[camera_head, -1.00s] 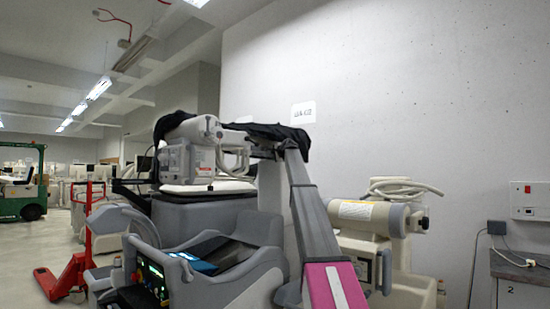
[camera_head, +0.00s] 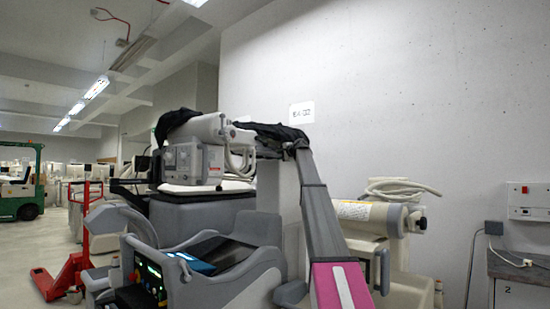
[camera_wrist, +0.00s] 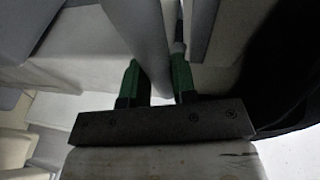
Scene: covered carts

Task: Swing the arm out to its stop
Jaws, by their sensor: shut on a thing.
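A grey wheeled machine (camera_head: 232,285) stands in the middle of the head view. Its arm is partly under a black cover (camera_head: 265,131) and carries a white cylinder (camera_head: 205,128) over a boxy head (camera_head: 190,163). In the wrist view, my gripper (camera_wrist: 157,62) has green fingers on either side of a smooth pale bar (camera_wrist: 146,35) and is shut on it. I cannot tell from this close view which part of the machine the bar is. The gripper's fingers cannot be made out in the head view.
A second machine with a cream cylinder (camera_head: 368,212) stands at the right against the concrete wall (camera_head: 440,110). A grey-topped cabinet (camera_head: 518,268) is at far right. A red pallet jack (camera_head: 72,268) and a green forklift (camera_head: 22,208) stand at left, with open floor between.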

